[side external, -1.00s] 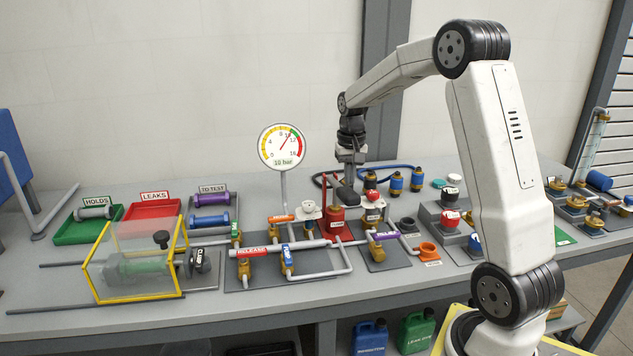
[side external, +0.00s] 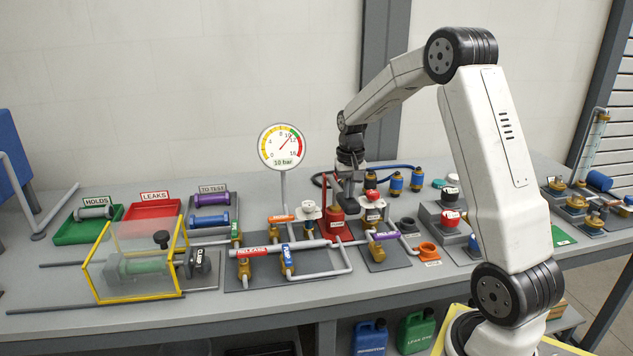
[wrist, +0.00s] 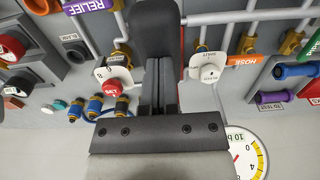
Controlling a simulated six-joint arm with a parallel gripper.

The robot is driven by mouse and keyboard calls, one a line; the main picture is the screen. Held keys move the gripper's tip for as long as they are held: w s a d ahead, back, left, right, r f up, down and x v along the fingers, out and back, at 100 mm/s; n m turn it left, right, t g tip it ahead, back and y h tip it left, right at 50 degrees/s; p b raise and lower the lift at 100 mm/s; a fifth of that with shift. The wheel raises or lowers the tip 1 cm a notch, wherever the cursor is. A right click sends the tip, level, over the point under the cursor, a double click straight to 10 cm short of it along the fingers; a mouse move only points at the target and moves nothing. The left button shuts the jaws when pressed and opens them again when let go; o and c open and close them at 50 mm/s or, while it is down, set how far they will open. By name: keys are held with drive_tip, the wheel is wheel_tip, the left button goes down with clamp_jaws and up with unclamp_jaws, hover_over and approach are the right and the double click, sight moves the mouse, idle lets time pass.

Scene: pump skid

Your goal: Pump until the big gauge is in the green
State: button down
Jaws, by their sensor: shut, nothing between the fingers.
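The big round gauge (side external: 282,148) stands on a post behind the pipework. Its needle points up and right, near the start of the green band, and its label reads 10 bar. The red hand pump (side external: 335,222) stands on the bench in front of it. My gripper (side external: 350,190) is shut and empty, pointing down close by the pump. In the wrist view my gripper (wrist: 160,70) has its fingers together, against or just over a dark grip (wrist: 155,25) that appears to be the pump handle's. Whether they touch is hard to tell.
A RELEASE valve (side external: 250,254) and other labelled valves sit on pipes left of the pump. A red knob (wrist: 114,89) and a white HOSE-side knob (wrist: 209,72) flank my fingers. Blue fittings (side external: 396,181) stand behind. A yellow-framed clear guard (side external: 135,262) is at left.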

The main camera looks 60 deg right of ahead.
drive_tip(key=shift+f, duration=0.4)
drive_tip(key=shift+r, duration=0.15)
drive_tip(key=shift+r, duration=2.4)
drive_tip(key=shift+r, duration=0.1)
drive_tip(key=shift+r, duration=2.4)
